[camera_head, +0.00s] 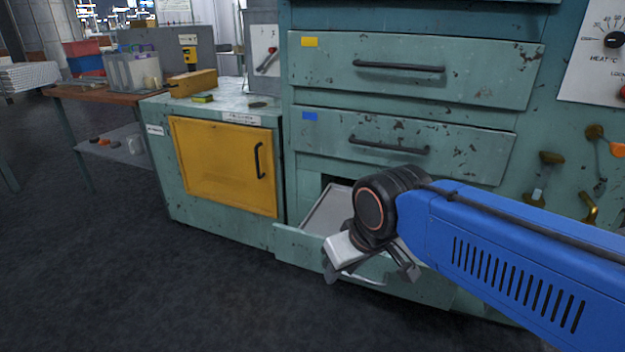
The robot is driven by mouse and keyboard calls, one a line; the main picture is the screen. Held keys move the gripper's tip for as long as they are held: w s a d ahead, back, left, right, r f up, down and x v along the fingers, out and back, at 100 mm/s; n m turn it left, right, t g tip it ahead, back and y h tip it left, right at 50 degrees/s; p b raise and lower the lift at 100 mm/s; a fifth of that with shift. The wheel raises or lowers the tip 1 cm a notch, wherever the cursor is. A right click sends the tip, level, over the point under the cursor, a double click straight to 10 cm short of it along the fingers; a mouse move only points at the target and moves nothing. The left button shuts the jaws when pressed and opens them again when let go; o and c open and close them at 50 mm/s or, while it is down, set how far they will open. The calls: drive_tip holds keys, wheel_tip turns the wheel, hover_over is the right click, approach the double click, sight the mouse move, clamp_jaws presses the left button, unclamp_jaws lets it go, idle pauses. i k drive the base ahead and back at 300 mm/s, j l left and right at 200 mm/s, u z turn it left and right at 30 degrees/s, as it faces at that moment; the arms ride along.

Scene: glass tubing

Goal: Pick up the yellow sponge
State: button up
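A small yellow and green block (203,98), which looks like the sponge, lies on top of the low cabinet (160,105) left of the drawers. My gripper (371,272) is in front of the pulled-out bottom drawer (290,243), well below and to the right of the block. Its two dark fingers are spread apart, with nothing seen between them but the drawer front behind. My arm and wrist hide part of this drawer.
The low cabinet has a shut yellow door (222,165). A wooden box (192,82), a yellow tool (190,55) and a small dark item (258,104) are on its top. Two upper drawers (400,75) are shut. The dark floor (130,270) at the left is clear.

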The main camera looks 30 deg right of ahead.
sight(198, 98)
drive_tip(key=i+j, duration=0.2)
drive_tip(key=i, duration=0.3)
drive_tip(key=i+j, duration=0.15)
drive_tip(key=i, duration=0.3)
